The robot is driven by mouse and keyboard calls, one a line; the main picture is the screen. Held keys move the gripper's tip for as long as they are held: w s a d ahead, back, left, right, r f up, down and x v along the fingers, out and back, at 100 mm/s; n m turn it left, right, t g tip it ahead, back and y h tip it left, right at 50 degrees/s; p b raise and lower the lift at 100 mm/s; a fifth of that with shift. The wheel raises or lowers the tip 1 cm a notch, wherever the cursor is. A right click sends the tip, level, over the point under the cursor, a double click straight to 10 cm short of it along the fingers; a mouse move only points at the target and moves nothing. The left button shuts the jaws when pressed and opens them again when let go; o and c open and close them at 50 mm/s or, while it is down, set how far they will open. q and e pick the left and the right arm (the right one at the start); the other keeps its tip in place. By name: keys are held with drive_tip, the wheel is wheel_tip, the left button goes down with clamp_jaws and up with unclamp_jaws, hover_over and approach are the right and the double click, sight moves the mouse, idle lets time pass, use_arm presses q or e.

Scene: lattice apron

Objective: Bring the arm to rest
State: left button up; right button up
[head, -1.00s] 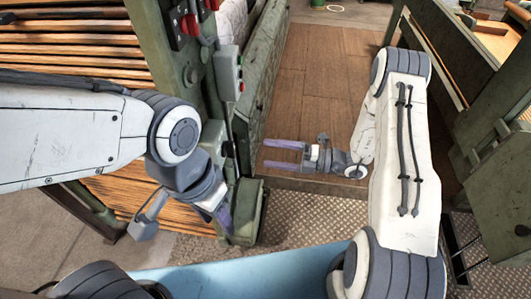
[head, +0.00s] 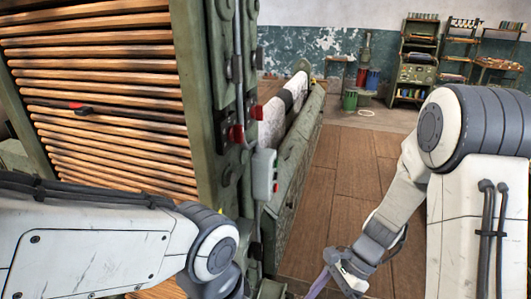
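My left arm (head: 110,245) comes in from the left and its wrist (head: 212,250) runs off the bottom edge, so the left gripper is out of sight. My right arm (head: 460,215) comes in from the right and its forearm reaches down toward the bottom middle.
A green machine frame with wooden slats (head: 110,120) stands close behind my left arm. A grey control box (head: 264,175) with buttons is on its post. Shelves (head: 417,60) stand far back.

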drive_tip(key=w+d+r+n+t+h, duration=0.4)
drive_tip(key=d+r+n+t+h, duration=0.25)
drive_tip(key=n, duration=0.95)
drive_tip(key=s+a+r+n+g+p, duration=0.1)
drive_tip(key=s+a+r+n, duration=0.2)
drive_tip(key=s+a, duration=0.3)
drive_tip(key=s+a+r+n+g+p, duration=0.1)
drive_tip(key=s+a+r+n, duration=0.3)
drive_tip(key=s+a, duration=0.3)
drive_tip(key=shift+s+a+r+n+y, duration=0.25)
drive_tip(key=shift+s+r+n+y, duration=0.05)
drive_tip(key=shift+r+y, duration=0.2)
drive_tip(key=shift+g, duration=0.25)
